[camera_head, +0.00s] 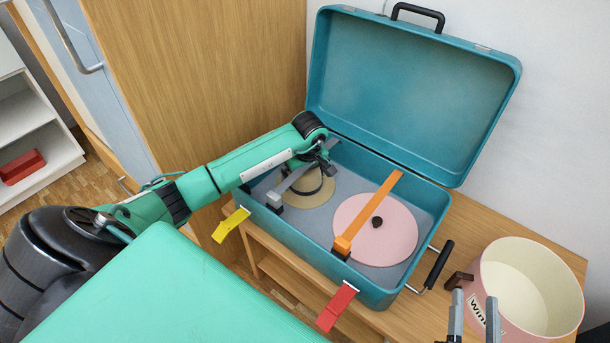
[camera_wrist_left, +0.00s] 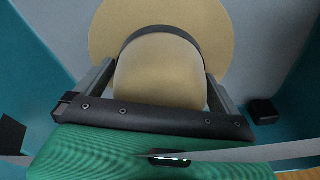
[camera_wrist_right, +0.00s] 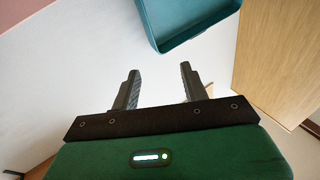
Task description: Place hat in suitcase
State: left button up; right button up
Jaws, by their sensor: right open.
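A tan hat with a dark band shows in the head view (camera_head: 318,197) and the left wrist view (camera_wrist_left: 160,70). It is inside the left part of the open teal suitcase (camera_head: 365,288), brim down; whether it touches the floor I cannot tell. My left gripper (camera_head: 318,172) reaches into the suitcase from above. Its fingers (camera_wrist_left: 160,88) lie against both sides of the crown, and the arm partly hides the hat. My right gripper (camera_head: 474,310) is open and empty, at the front right, beside the pink round box. It also shows empty in the right wrist view (camera_wrist_right: 160,85).
A pink disc (camera_head: 395,232) lies in the suitcase's right part under an orange strap (camera_head: 370,212). A grey strap (camera_head: 291,180) is beside the hat. Yellow (camera_head: 231,225) and red (camera_head: 337,307) latches hang at the front. The pink box (camera_head: 535,292) stands right on the wooden table (camera_head: 468,216).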

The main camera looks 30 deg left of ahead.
pick_arm(q)
jog(key=r, duration=0.2)
jog(key=r+p, duration=0.1)
jog(key=r, duration=0.4)
jog(key=shift+s+d+p, duration=0.15)
jog(key=shift+d+p, duration=0.2)
jog(key=shift+p, duration=0.05)
jog(key=r, duration=0.4)
jog(key=shift+s+d+p, duration=0.15)
jog(key=shift+d+p, duration=0.1)
jog(key=shift+p, duration=0.1)
jog(key=shift+r, duration=0.55)
pick_arm(e)
jog(key=s+a+f+g, duration=0.1)
jog(key=s+f+g, duration=0.3)
jog(key=f, duration=0.5)
jog(key=shift+a+g+h, duration=0.2)
jog(key=shift+g+h, duration=0.2)
jog(key=shift+g, duration=0.8)
pick_arm(q)
jog(key=shift+r, duration=0.1)
